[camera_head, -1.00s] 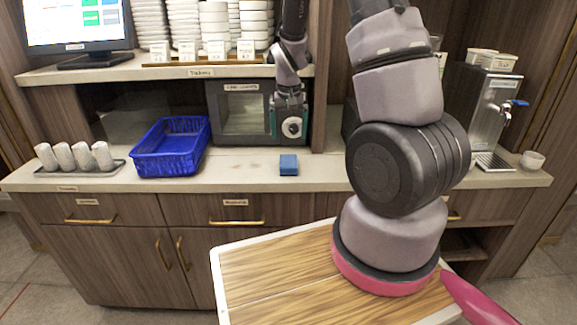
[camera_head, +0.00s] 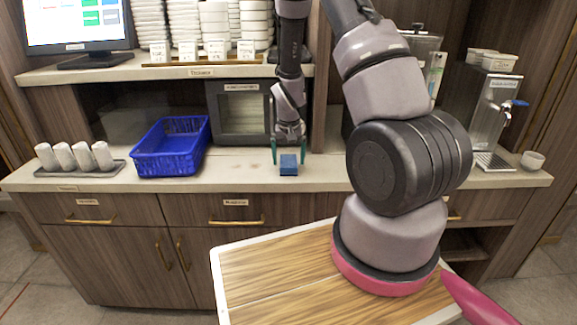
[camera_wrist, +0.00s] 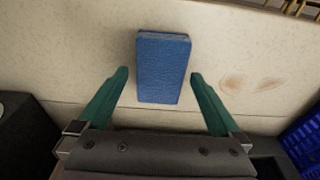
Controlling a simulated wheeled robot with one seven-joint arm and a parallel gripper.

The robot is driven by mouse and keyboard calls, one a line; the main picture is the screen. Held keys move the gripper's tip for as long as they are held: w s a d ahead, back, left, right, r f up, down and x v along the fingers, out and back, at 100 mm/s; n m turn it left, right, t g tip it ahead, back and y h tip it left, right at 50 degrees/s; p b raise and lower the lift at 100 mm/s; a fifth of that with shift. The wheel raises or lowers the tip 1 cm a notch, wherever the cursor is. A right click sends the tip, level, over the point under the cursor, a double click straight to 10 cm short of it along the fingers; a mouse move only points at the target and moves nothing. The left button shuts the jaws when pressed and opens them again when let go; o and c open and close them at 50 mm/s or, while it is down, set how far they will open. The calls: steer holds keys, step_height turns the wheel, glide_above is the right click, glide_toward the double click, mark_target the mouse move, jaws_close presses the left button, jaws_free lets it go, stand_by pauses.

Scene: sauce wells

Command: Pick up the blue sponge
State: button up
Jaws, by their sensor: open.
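The blue sponge (camera_head: 288,165) lies on the pale counter, in front of the microwave-like box. In the wrist view the sponge (camera_wrist: 163,68) is upper centre, a plain blue block. My gripper (camera_head: 288,153) is just above and behind the sponge, pointing down, with its green fingers apart. In the wrist view my gripper (camera_wrist: 159,78) shows one finger on either side of the sponge's near part, with a gap on both sides. It is open and empty. I cannot tell how high the fingertips are above the counter.
A blue basket (camera_head: 171,147) stands left of the sponge, and a tray with several rolled white towels (camera_head: 75,157) is farther left. The dark box (camera_head: 240,112) and shelf (camera_head: 200,72) are behind. A metal dispenser (camera_head: 493,115) and small cup (camera_head: 532,160) are at right. Counter right of the sponge is clear.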

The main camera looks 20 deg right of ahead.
mark_target(288, 161)
steer(key=c, duration=1.4)
step_height(288, 161, up, 10)
steer(key=shift+r, duration=0.1)
steer(key=shift+c, duration=0.2)
